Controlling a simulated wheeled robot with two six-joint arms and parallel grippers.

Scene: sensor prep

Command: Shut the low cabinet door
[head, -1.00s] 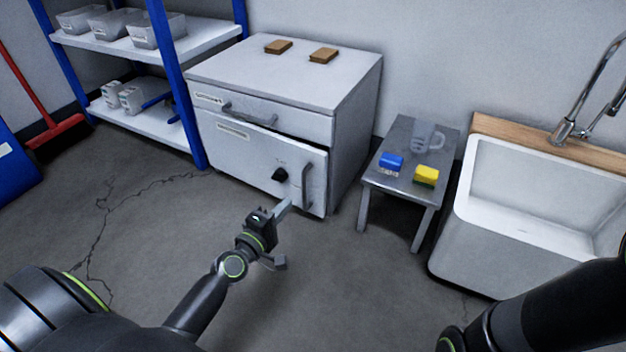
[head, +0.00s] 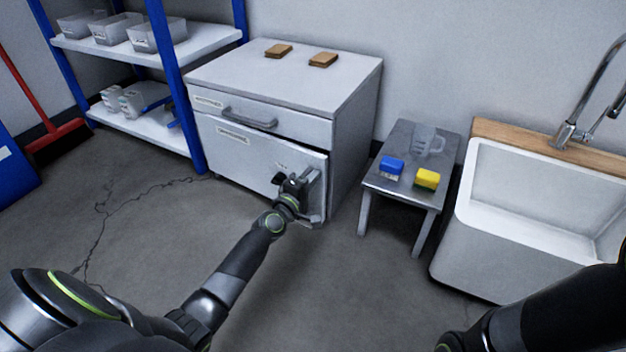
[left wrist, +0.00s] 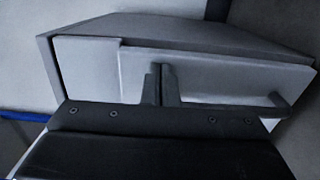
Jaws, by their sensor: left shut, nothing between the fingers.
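The low cabinet door (head: 240,158) is a pale grey panel under a drawer on the cabinet (head: 350,130). Its right edge stands slightly out, with a thin dark gap along the top right. My left gripper (head: 302,178) is shut and empty at the right part of the door front, beside the upright handle, which it partly hides. In the left wrist view my closed fingers (left wrist: 161,85) point at the door panel (left wrist: 225,78), with its bar handle (left wrist: 235,107) to the right. Contact is hard to tell. My right gripper is out of view.
A small metal table (head: 398,187) with a blue block, a yellow sponge and a clear jug stands right of the cabinet. A white sink (head: 460,245) is further right. A blue-framed shelf (head: 185,110) stands left. The floor before the cabinet is clear.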

